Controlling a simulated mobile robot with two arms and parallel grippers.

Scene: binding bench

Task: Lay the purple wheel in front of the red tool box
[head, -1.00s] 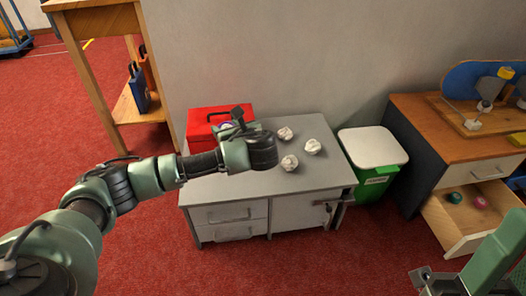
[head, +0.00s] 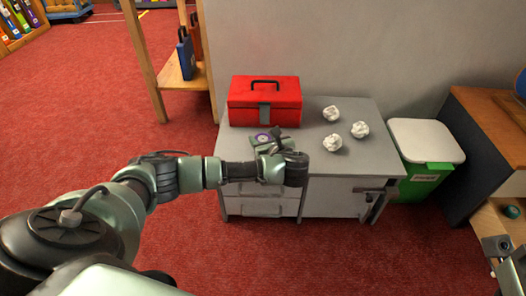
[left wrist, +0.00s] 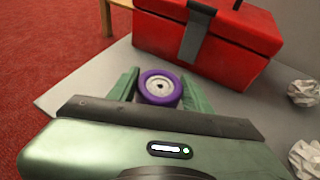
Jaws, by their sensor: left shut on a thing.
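The purple wheel (head: 262,138), a purple ring with a pale hub, is between the fingers of my left gripper (head: 265,141). In the left wrist view the wheel (left wrist: 160,87) sits face-up between the two green fingers (left wrist: 158,92), which are shut on it. The red tool box (head: 265,101) stands at the back left of the grey cabinet top, its latch facing me. The wheel is just in front of the box, apart from it. I cannot tell whether it touches the top. Part of my right arm (head: 508,258) shows at the right edge; its jaws are unclear.
Several crumpled white paper balls (head: 331,113) lie on the grey cabinet (head: 345,165) to the right of the box. A green bin with a white lid (head: 428,145) stands right of the cabinet. A wooden desk (head: 492,150) is farther right.

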